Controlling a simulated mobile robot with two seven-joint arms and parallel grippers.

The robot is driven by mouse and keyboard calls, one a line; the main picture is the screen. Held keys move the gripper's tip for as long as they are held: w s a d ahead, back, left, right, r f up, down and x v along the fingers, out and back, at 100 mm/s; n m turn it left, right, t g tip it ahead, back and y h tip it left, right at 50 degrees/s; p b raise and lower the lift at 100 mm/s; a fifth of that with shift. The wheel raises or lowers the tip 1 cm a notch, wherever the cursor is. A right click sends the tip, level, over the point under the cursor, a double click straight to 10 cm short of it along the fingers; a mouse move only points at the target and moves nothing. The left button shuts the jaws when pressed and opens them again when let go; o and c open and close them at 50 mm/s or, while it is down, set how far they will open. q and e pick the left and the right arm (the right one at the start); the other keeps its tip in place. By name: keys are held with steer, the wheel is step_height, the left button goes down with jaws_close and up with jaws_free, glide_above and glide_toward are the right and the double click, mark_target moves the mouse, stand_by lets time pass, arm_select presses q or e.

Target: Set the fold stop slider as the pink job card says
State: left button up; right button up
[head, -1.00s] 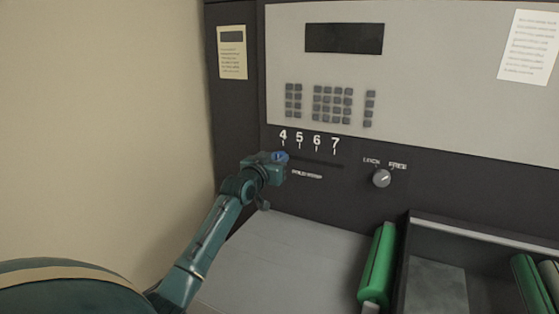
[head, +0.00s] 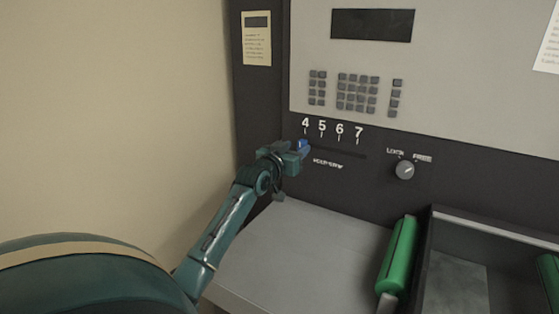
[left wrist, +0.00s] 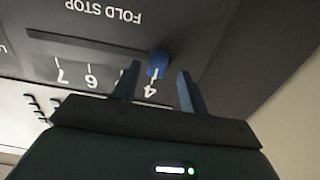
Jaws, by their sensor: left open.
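The fold stop slider is a blue knob (head: 303,145) at the left end of a dark slot, under the 4 of a scale marked 4 to 7 (head: 332,128). In the left wrist view the scale is upside down and the blue knob (left wrist: 158,64) is at the 4 mark. My left gripper (head: 300,150) is open at the knob. Its two fingers (left wrist: 159,72) stand on either side of the knob, with visible gaps. No pink card shows; a cream card (head: 257,38) hangs at upper left, its print too small to read. My right gripper is not in view.
A lock/free dial (head: 404,170) right of the slot points toward FREE. A keypad (head: 357,94) and dark display (head: 372,25) are above. A grey shelf (head: 300,250) and a green roller (head: 397,257) lie below. A white sheet (head: 549,40) is cut off at right.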

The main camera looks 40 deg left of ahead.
arm_select(q)
steer(key=b+v, duration=0.1)
steer(key=v, duration=1)
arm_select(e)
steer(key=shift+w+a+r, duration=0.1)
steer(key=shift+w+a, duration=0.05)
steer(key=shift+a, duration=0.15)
arm_select(q)
steer(key=shift+s+a, duration=0.1)
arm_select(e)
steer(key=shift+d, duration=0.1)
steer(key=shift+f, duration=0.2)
